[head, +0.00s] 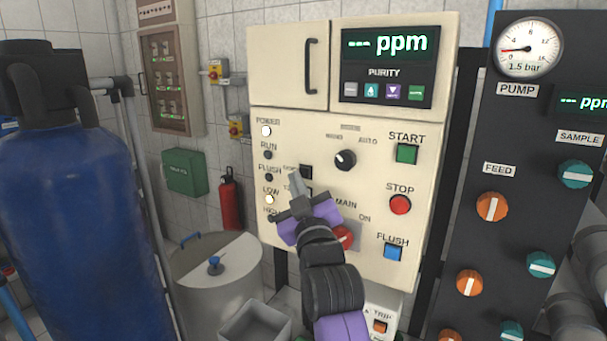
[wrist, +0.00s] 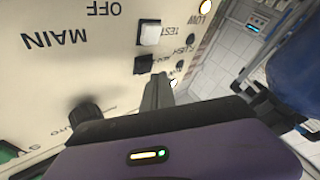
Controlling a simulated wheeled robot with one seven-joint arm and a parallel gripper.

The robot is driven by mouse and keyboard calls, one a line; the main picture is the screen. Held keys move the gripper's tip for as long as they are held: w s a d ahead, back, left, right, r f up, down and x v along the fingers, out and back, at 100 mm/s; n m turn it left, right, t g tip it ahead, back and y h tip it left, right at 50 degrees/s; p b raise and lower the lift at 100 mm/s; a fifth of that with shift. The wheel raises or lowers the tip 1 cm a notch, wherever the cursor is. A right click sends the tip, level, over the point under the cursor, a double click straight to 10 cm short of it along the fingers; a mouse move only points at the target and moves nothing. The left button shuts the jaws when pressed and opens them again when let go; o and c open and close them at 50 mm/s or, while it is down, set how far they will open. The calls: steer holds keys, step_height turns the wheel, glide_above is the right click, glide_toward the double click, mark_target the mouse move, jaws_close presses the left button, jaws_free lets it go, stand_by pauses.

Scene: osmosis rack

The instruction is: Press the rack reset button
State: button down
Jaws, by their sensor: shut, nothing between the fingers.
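The cream rack panel (head: 375,190) carries a black square button (head: 306,171), which also shows in the wrist view (wrist: 143,64). Its label is mostly hidden by my fingers, so I cannot read it as reset. Beside it is a white square button (wrist: 149,33) marked TEST, largely covered by my gripper in the head view. My gripper (head: 294,178) is shut and empty. In the wrist view its fingertips (wrist: 161,80) point at the panel right beside the black button. I cannot tell whether they touch the panel.
A MAIN rotary switch (head: 344,238) is behind my wrist. A mode knob (head: 345,160), green START (head: 406,153), red STOP (head: 400,204) and blue FLUSH button (head: 393,252) sit to the right. Indicator lamps line the left edge. A blue tank (head: 75,210) stands at left.

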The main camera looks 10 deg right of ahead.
steer(key=shift+w+d, duration=0.1)
stand_by(0.3)
steer(key=shift+w+d, duration=0.2)
steer(key=shift+w, duration=0.05)
steer(key=shift+w+d, duration=0.25)
steer(key=shift+w, duration=0.15)
stand_by(0.9)
steer(key=shift+s, duration=0.1)
steer(key=shift+s+a, duration=0.5)
steer(key=shift+s, duration=0.15)
steer(key=s+a, duration=0.1)
steer(key=s, duration=0.1)
steer(key=s+a, duration=0.2)
steer(key=shift+b, duration=0.3)
stand_by(0.8)
